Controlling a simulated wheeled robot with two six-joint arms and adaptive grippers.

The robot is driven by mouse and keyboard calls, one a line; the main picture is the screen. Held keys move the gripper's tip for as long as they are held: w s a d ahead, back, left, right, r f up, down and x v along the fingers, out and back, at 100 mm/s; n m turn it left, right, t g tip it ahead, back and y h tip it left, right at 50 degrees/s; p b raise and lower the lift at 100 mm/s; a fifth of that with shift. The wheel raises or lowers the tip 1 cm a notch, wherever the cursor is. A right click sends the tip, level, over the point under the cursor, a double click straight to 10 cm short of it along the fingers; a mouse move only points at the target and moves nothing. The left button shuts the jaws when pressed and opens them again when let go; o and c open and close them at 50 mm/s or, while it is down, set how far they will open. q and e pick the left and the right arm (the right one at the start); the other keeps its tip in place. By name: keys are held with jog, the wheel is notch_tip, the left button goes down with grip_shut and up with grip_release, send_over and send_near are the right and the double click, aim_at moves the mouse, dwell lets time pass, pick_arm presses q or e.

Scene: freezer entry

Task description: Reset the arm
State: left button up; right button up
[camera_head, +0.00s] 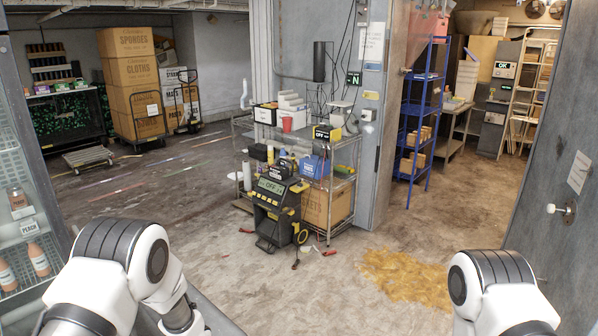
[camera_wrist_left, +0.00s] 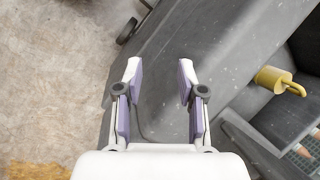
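My left arm (camera_head: 115,270) comes in at the lower left of the head view, bent, with its lower links running out of the bottom edge. Its gripper is hidden there. In the left wrist view my left gripper (camera_wrist_left: 160,75) is open, with two pale fingers apart and nothing between them. Below the fingers is a grey, flat surface (camera_wrist_left: 215,45). My right arm (camera_head: 495,285) shows at the lower right of the head view. My right gripper is outside both views.
A glass-fronted case (camera_head: 25,215) with bottles stands at the left of the head view. A wire cart (camera_head: 340,175) with a black and yellow charger (camera_head: 275,210) stands ahead. A grey door (camera_head: 555,150) is at right.

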pick_arm(q)
jog(key=s+d+f+t+h, duration=0.1)
jog(key=s+f+h, duration=0.1)
jog(key=s, duration=0.9)
jog(key=s+d+f+t+h, duration=0.1)
jog(key=s+f+t, duration=0.1)
jog(key=s, duration=1)
notch_tip(320, 180, down, 14)
jog(key=b, duration=1.4)
jog(key=shift+w+a+n, duration=0.15)
jog(key=shift+w+n, duration=0.05)
jog(key=shift+n, duration=0.2)
jog(key=shift+w, duration=0.1)
